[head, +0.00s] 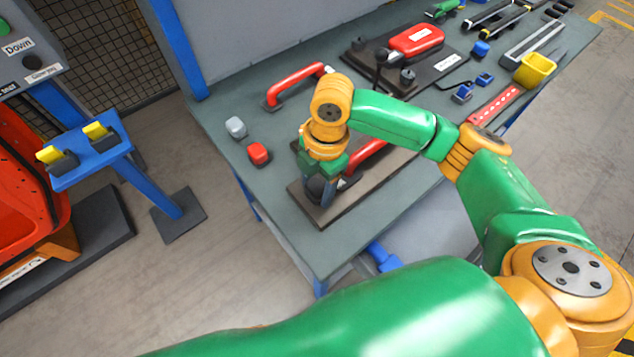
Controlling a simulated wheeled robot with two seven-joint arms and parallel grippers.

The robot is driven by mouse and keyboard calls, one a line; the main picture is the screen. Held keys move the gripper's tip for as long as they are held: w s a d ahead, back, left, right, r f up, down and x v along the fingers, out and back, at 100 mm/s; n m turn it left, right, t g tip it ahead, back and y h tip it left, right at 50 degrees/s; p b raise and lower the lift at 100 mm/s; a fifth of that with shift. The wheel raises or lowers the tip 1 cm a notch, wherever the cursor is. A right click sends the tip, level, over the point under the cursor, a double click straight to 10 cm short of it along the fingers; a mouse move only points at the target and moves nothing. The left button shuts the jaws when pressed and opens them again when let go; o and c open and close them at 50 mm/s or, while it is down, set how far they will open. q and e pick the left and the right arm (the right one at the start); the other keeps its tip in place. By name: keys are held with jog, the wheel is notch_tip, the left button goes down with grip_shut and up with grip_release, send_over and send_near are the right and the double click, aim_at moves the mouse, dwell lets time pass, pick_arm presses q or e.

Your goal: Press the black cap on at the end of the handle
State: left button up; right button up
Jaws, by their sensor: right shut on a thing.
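A red handle (366,158) lies on a dark base plate (345,208) at the near left end of the workbench, partly hidden by my right arm. My right gripper (322,187) points down over the left end of this handle, close to the plate. It is shut on a small dark piece at its fingertips, which I take to be the black cap; the fingers hide most of it. I cannot tell whether the cap touches the handle's end. My left gripper is not in view.
A grey cap (236,127) and a red cap (258,154) lie left of the plate on the workbench (275,195). Another red handle (294,84) lies behind. A board with a red-handled part (417,40), blue pieces and a yellow cup (535,70) are farther right.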

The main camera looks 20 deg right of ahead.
aim_at(321, 183)
jog(key=shift+f, duration=0.2)
jog(key=o, duration=1.4)
jog(key=r, duration=0.7)
jog(key=shift+w+d, duration=0.1)
jog(key=shift+d, duration=0.3)
